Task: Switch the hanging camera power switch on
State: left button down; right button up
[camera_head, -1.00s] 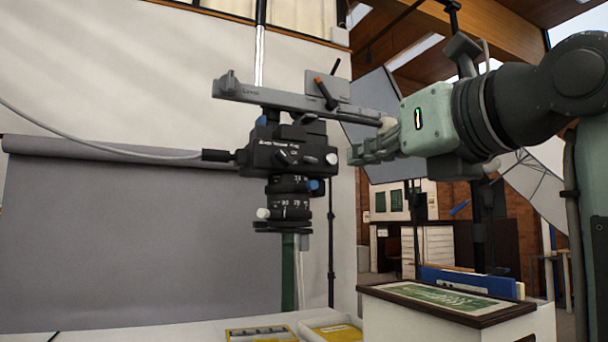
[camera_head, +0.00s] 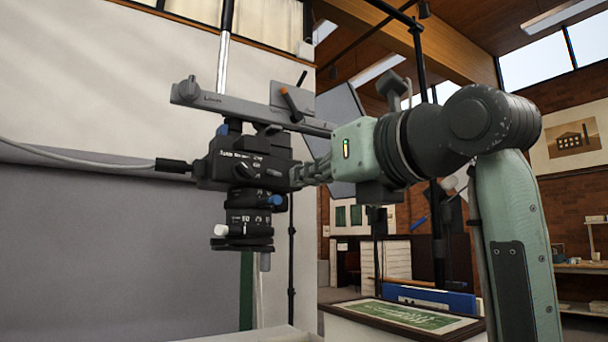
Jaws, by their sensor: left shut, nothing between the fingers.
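I cannot make out which small part is the power switch. My left gripper (camera_head: 298,177) has a pale green body with a lit indicator and reaches in from the right side of the picture. Its fingers are shut and empty, at the camera's right side, overlapping its edge in the view. I cannot tell whether they touch it. My right gripper is not in view.
A pole (camera_head: 224,65) rises above the rail. A grey backdrop (camera_head: 110,255) hangs behind the camera. A framed picture (camera_head: 570,140) hangs on the brick wall.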

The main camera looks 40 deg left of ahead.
aim_at(268, 187)
pick_arm(q)
jog(key=p+x, duration=0.1)
jog(key=x, duration=0.6)
jog(key=shift+w+a, duration=0.15)
jog(key=shift+a, duration=0.2)
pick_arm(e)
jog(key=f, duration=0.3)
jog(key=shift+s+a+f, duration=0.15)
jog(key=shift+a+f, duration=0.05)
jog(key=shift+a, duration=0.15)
pick_arm(q)
jog(key=shift+a, duration=0.1)
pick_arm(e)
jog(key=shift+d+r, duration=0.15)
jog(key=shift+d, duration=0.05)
